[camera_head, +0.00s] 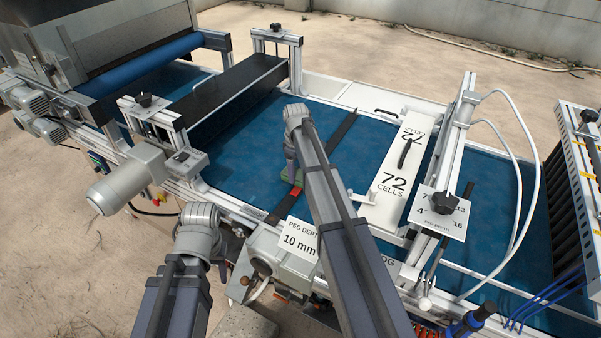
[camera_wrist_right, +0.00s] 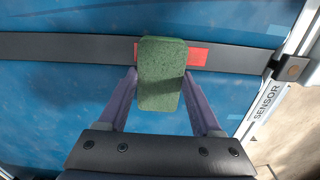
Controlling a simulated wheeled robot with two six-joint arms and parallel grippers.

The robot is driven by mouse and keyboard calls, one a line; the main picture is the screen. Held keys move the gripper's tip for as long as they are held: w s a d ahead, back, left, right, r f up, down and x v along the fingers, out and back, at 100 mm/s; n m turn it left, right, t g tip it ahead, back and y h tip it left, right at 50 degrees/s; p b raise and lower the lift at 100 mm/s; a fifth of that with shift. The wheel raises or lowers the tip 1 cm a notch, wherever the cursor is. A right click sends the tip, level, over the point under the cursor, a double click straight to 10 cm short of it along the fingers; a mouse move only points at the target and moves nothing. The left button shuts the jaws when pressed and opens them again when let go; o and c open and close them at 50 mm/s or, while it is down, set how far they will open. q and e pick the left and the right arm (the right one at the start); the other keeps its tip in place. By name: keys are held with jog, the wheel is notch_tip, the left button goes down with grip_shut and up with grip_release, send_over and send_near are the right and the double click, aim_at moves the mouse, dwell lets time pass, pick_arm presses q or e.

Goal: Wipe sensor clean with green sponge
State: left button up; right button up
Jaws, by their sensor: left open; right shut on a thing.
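The green sponge (camera_wrist_right: 162,75) is held between the purple fingers of my right gripper (camera_wrist_right: 162,100), which is shut on it. In the head view the sponge (camera_head: 291,179) shows low beside my right gripper (camera_head: 291,163), partly hidden by the arm. In the wrist view the sponge overlaps a red patch (camera_wrist_right: 198,57) on a dark bar (camera_wrist_right: 80,48) across the blue belt; I cannot tell whether they touch. The label SENSOR (camera_wrist_right: 267,103) is on the side rail near the bar's end.
The blue belt (camera_head: 245,150) is open left of the bar. A white 72 CELLS plate (camera_head: 385,205) stands right of my right arm. A PEG DEPTH 10 mm sign (camera_head: 299,238) and a motor (camera_head: 125,185) are at the front edge. Hoses arch at the right.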

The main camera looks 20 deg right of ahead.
aim_at(297, 173)
notch_tip(297, 173, up, 6)
jog(key=p, duration=0.6)
jog(key=shift+s, duration=0.1)
notch_tip(297, 173, up, 3)
jog(key=p, duration=0.3)
dwell(0.4)
jog(key=shift+r, duration=0.1)
dwell(0.6)
